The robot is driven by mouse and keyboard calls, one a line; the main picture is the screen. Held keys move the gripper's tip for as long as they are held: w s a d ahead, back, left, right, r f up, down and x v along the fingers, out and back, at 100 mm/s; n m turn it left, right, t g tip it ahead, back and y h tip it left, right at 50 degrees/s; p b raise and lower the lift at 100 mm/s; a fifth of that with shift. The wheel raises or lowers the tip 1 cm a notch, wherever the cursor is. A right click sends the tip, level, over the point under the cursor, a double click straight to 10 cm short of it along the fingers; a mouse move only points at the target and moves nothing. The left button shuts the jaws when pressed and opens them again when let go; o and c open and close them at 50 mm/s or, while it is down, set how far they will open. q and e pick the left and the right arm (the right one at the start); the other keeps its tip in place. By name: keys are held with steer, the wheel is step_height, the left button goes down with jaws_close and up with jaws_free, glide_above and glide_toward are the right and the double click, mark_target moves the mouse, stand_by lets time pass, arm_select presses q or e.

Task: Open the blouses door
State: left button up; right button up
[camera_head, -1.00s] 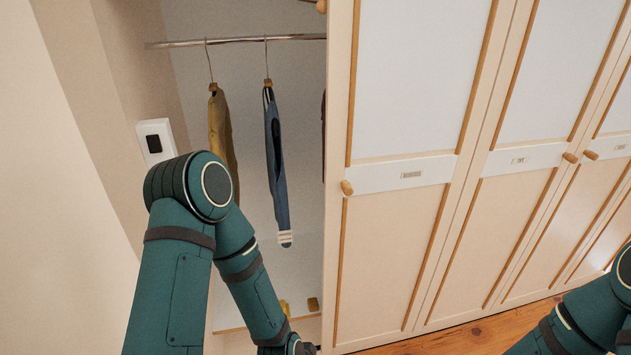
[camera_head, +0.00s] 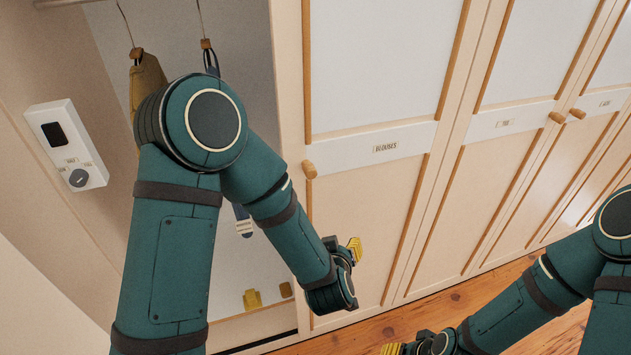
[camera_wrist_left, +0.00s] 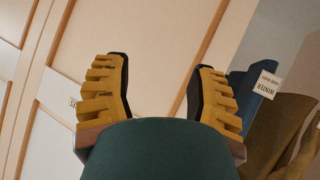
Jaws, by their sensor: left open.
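The blouses door (camera_head: 365,215) is a cream panel with wooden trim and a label plate (camera_head: 385,147) reading BLOUSES. It looks flush with the doors to its right. Its round wooden knob (camera_head: 309,169) is on its left edge. My left gripper (camera_head: 354,248) is in front of the door's lower part, below and right of the knob, holding nothing. In the left wrist view its fingers (camera_wrist_left: 155,75) are spread wide with pale panel between them; the knob does not show there. My right gripper (camera_head: 392,348) is low at the bottom edge, partly cut off.
An open wardrobe bay with hanging clothes (camera_head: 148,80) lies left of the door. A white wall box with a dial (camera_head: 67,145) is on the left wall. More closed doors (camera_head: 505,130) stand to the right, above a wooden floor (camera_head: 500,305).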

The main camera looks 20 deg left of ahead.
arm_select(q)
step_height(320, 180, up, 8)
steer(key=f+n+t+y+b, duration=0.1)
steer(key=n+t+y+b, duration=0.1)
steer(key=t+y, duration=0.15)
steer(key=n+y, duration=0.3)
steer(key=y, duration=0.3)
glide_toward(312, 176)
steer(key=shift+h, duration=0.25)
steer(key=x, duration=0.5)
steer(key=b+x, duration=0.1)
steer(key=x, duration=0.5)
steer(key=shift+a+r, duration=0.1)
steer(key=shift+r, duration=0.1)
jaws_close()
